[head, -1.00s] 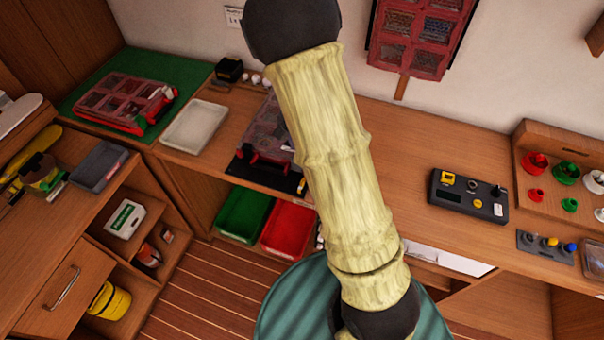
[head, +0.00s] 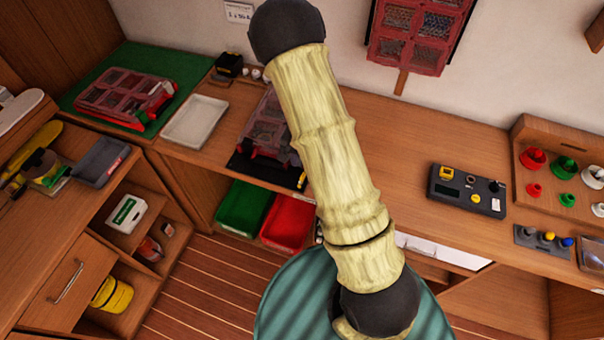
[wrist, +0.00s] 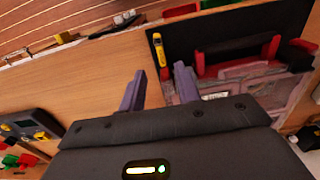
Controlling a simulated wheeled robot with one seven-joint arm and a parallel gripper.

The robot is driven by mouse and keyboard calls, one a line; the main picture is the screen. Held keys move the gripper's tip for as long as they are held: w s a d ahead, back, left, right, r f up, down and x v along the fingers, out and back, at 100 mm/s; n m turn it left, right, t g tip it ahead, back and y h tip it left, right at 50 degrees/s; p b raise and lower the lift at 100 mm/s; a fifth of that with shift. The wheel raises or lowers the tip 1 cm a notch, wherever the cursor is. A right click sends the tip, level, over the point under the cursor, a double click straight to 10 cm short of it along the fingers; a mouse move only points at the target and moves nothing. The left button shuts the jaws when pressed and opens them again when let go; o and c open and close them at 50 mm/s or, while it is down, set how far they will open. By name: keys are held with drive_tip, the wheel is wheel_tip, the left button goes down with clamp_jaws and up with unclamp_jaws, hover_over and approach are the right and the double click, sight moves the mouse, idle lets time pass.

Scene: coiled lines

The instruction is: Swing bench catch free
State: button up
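The bench case (head: 262,125), with a clear, divided lid and red catches, sits on a black mat (head: 236,163) on the bench; my arm hides its right part. In the wrist view the case (wrist: 240,88) is at the right, partly covered by my gripper's body. One red catch (wrist: 199,64) is at its near left edge and another (wrist: 271,47) farther right. My gripper (wrist: 159,70) is open, with bare bench between its two fingers. The right finger is close to the case's left side; I cannot tell if it touches. My gripper is hidden in the head view.
A yellow-and-black tool (wrist: 158,48) lies at the mat's edge. A similar red case (head: 125,98) rests on a green mat, beside a white tray (head: 195,121). A control box (head: 467,190) stands on the right bench. Green (head: 243,208) and red (head: 288,222) bins are below.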

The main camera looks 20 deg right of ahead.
wheel_tip(320, 180, down, 8)
drive_tip(key=shift+r+p, duration=0.15)
drive_tip(key=shift+p, duration=0.45)
clamp_jaws()
